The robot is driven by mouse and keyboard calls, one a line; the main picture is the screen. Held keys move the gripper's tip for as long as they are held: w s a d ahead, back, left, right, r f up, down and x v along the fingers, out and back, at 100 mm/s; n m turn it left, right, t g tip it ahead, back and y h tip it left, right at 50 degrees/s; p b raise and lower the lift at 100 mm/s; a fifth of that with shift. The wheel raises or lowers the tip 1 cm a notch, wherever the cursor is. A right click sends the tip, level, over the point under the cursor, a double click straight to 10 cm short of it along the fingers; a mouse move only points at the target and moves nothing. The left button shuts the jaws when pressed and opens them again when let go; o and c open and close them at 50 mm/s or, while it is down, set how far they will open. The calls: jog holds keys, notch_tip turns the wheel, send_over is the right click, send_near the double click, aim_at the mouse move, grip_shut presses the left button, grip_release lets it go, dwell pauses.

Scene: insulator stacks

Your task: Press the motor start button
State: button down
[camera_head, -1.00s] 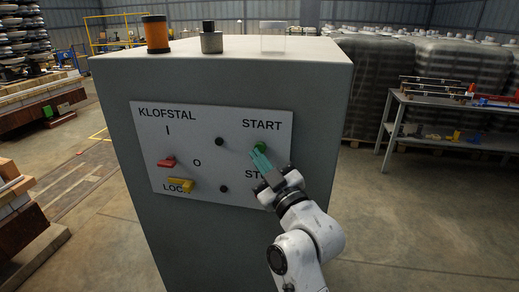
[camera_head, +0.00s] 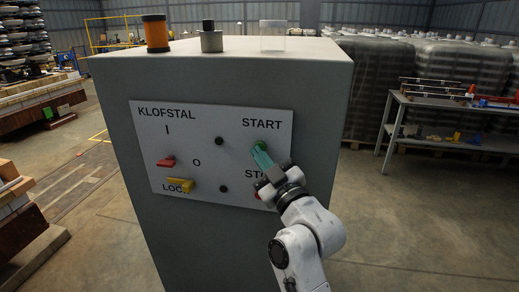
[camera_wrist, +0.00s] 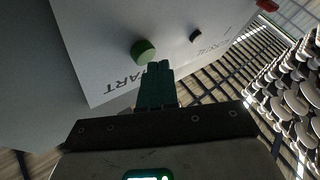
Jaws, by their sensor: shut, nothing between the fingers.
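The green start button (camera_head: 260,143) sits under the word START on the white control panel (camera_head: 205,130) of a grey cabinet. It also shows in the wrist view (camera_wrist: 143,51), just beyond the fingertips and slightly left of them. My gripper (camera_head: 258,151) is shut and empty, its teal fingers together. In the head view the fingertips overlap the button's lower edge. In the wrist view the fingers (camera_wrist: 157,82) point toward the panel beside the button. I cannot tell whether they touch it.
A red button (camera_head: 260,186) below is partly hidden by my gripper. A red handle (camera_head: 166,162) and a yellow lock lever (camera_head: 180,185) stick out on the panel's left. An orange spool (camera_head: 156,34), a metal weight (camera_head: 211,38) and a clear container (camera_head: 272,36) stand on the cabinet.

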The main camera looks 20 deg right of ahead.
jog(key=shift+w+d+b, duration=0.3)
jog(key=shift+w+b, duration=0.1)
dwell(0.7)
jog(key=shift+s+a, duration=0.1)
jog(key=shift+s+a+p, duration=0.4)
jog(key=shift+s+a, duration=0.05)
jog(key=shift+s, duration=0.2)
jog(key=s+a+p, duration=0.1)
jog(key=s, duration=0.1)
jog(key=s+a+p, duration=0.1)
jog(key=s+a, duration=0.1)
dwell(0.7)
dwell(0.5)
